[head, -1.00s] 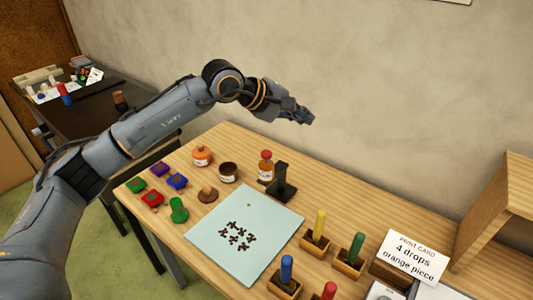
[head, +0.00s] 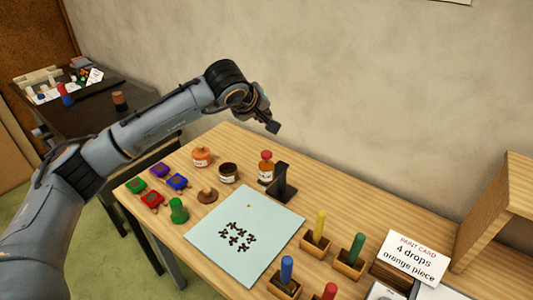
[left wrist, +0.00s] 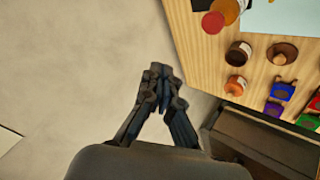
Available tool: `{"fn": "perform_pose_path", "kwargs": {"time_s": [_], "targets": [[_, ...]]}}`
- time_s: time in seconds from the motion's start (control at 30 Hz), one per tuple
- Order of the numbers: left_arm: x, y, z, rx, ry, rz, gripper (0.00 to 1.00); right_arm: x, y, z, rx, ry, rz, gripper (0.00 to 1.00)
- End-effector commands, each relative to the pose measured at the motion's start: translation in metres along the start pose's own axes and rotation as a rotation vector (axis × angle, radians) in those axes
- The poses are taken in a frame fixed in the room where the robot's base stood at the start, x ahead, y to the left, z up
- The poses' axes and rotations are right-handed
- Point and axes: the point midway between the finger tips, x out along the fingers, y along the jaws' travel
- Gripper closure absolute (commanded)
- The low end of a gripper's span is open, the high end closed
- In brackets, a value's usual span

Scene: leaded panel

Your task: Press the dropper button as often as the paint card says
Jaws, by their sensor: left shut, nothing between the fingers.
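The paint card (head: 415,257) stands at the right of the wooden table and reads "PAINT CARD, 4 drops, orange piece". An amber bottle with a red cap (head: 266,167) stands at the table's back, beside a black stand (head: 284,184). I cannot tell for sure which part is the dropper button. The red cap also shows in the left wrist view (left wrist: 213,22). My left gripper (head: 272,128) is shut and empty, in the air above and behind the bottle. Its fingertips meet in the left wrist view (left wrist: 160,72). My right gripper is not in view.
A pale sheet (head: 215,225) with small dark pieces lies mid-table. An orange jar (head: 202,156), a dark jar (head: 228,172), a brown knob (head: 207,194) and several coloured blocks are to the left. Wooden holders with coloured sticks (head: 319,229) stand in front right. A wall is behind.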

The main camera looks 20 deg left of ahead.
Motion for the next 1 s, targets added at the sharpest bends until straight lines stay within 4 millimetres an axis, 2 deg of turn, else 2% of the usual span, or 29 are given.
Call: {"fn": "perform_pose_path", "kwargs": {"time_s": [0.47, 0.6, 0.73, 1.0], "targets": [[0.041, -0.030, 0.030, -0.002, -0.004, -0.002, 1.00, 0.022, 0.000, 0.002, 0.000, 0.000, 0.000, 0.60], [0.055, -0.040, 0.040, -0.001, 0.000, 0.001, 1.00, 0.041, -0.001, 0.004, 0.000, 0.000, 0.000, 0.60], [0.059, -0.043, 0.043, -0.001, 0.000, 0.001, 1.00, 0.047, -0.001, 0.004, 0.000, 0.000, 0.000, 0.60], [0.059, -0.043, 0.043, -0.001, -0.001, 0.001, 1.00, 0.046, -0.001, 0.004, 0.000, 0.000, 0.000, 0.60]]}}
